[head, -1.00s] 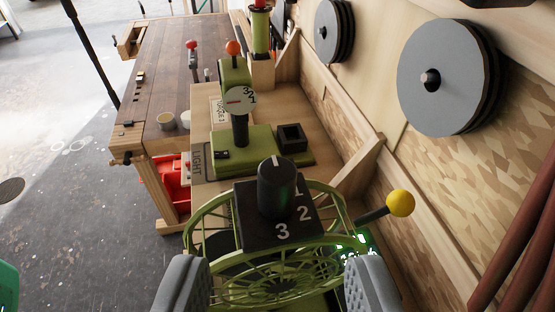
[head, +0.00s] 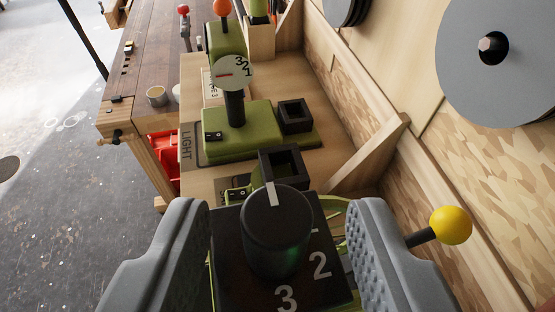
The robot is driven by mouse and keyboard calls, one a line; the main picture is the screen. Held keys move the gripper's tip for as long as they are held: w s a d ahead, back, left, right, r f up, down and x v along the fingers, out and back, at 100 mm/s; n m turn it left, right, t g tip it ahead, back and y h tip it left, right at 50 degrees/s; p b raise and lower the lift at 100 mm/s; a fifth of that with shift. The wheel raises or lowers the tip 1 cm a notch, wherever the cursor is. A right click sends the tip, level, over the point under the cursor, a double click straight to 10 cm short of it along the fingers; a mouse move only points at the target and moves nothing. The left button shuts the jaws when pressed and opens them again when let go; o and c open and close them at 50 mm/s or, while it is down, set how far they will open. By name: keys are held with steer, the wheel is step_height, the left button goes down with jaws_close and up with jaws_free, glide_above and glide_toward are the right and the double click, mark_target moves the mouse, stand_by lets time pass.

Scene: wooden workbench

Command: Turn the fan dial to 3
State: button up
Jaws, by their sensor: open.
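The fan dial (head: 277,235) is a black round knob on a black square plate (head: 232,285) in the lower middle of the head view. A white pointer line on the knob points away from me, toward the top of the picture. White numerals 2 and 3 show on the plate to the right and near side; another mark above the 2 is partly hidden by the knob. My gripper (head: 278,240) is open, with one grey padded finger left of the knob and one right of it, both apart from it. The green fan cage is mostly hidden beneath the plate.
A yellow ball lever (head: 450,225) sticks out just right of my right finger. Beyond the dial stand an open black box (head: 283,165) and a green machine (head: 237,130) labelled LIGHT. Grey discs hang on the right wall. Open floor lies left.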

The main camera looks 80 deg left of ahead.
steer(key=shift+x, duration=1.2)
jaws_close()
steer(key=shift+a, duration=0.2)
steer(key=shift+d, duration=0.15)
